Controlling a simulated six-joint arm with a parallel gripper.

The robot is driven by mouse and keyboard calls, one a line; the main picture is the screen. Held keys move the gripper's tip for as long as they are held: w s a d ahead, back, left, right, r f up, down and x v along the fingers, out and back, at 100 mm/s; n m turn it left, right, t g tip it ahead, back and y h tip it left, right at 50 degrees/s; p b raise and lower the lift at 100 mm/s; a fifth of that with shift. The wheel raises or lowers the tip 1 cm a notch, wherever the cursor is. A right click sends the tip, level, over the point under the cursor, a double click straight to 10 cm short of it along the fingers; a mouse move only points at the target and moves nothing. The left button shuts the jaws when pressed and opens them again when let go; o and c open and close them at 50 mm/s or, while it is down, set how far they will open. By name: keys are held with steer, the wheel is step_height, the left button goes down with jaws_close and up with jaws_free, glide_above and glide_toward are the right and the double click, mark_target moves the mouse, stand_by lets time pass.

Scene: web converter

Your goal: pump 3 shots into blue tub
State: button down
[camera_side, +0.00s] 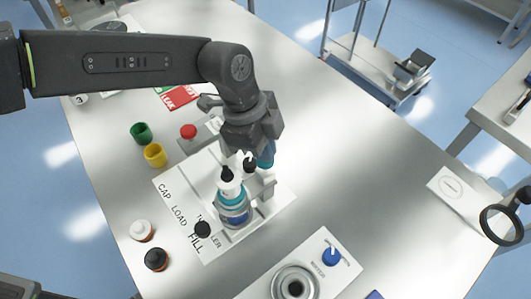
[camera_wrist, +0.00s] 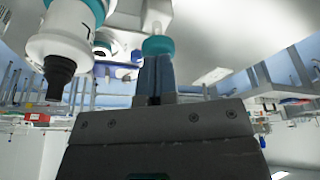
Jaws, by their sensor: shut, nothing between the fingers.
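My gripper (camera_side: 263,156) points down over the white filler station, its fingers closed together with nothing held. In the wrist view my gripper (camera_wrist: 156,70) has its tips at a teal cap (camera_wrist: 158,45) on a white post; I cannot tell whether they touch. A bottle with a teal band, blue label and black tip (camera_side: 234,205) stands upright on the station, left of the gripper. Its white top and black tip (camera_wrist: 60,60) show large at left in the wrist view. I cannot clearly make out a separate blue tub.
A green cup (camera_side: 141,132), a yellow cup (camera_side: 155,154) and a red button (camera_side: 188,131) are left of the station. A blue knob (camera_side: 331,257) is on a front panel. The table's right side is mostly clear.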

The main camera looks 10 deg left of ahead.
steer(key=shift+f, duration=1.05)
steer(key=shift+r, duration=2.05)
steer(key=shift+r, duration=3)
steer(key=shift+a, duration=0.1)
